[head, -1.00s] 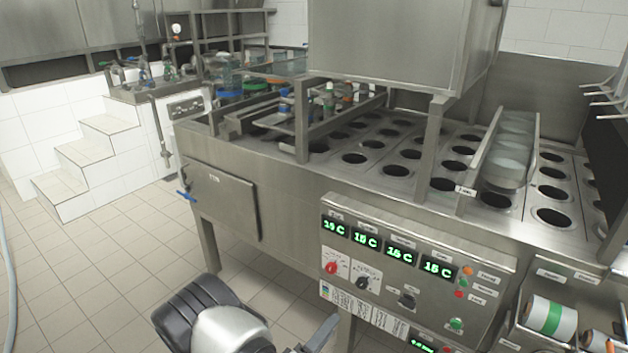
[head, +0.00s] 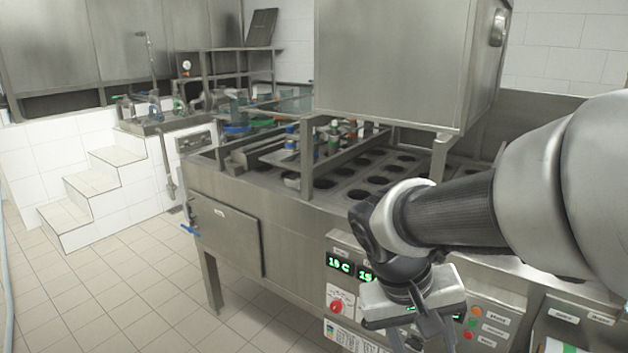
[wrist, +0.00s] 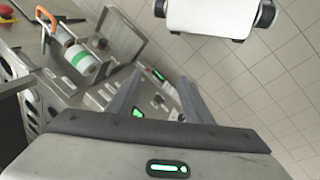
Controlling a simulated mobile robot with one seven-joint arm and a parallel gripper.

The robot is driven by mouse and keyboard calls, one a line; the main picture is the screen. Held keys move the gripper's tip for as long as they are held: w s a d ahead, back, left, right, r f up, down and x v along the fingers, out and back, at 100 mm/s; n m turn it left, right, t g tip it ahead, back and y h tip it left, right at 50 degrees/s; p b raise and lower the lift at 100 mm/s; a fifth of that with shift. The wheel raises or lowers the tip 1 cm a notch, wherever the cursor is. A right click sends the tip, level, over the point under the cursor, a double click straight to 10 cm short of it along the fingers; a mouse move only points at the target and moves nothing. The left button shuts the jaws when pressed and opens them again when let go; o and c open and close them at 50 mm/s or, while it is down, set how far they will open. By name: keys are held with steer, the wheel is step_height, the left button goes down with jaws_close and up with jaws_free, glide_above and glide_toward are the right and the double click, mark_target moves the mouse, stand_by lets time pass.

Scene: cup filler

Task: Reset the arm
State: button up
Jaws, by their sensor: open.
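My arm reaches in from the right in the head view and bends down in front of the cup filler (head: 235,215). My gripper (head: 432,338) hangs before the machine's control panel, partly cut off by the lower edge. In the wrist view my gripper (wrist: 158,92) has its two grey fingers apart with nothing between them. The panel and its buttons lie beyond the fingers. I cannot tell how far the fingertips are from the panel. My arm hides part of the panel and the right side of the cup-hole deck.
A roll with a green band (wrist: 83,60) sits beside the panel in the wrist view. A steel hood (head: 390,65) stands above the deck (head: 350,172). White tiled steps (head: 90,190) are at the left. Tiled floor (head: 130,290) is clear at the front left.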

steer(key=s+a+r+t+y+p, duration=0.1)
steer(key=s+r+t+y+p, duration=0.1)
steer(key=r+p, duration=0.7)
steer(key=s+a+r+t+y+p, duration=0.2)
steer(key=r+p, duration=0.8)
steer(key=r, duration=0.8)
steer(key=shift+n+t, duration=0.4)
steer(key=shift+t, duration=0.1)
steer(key=shift+d, duration=0.1)
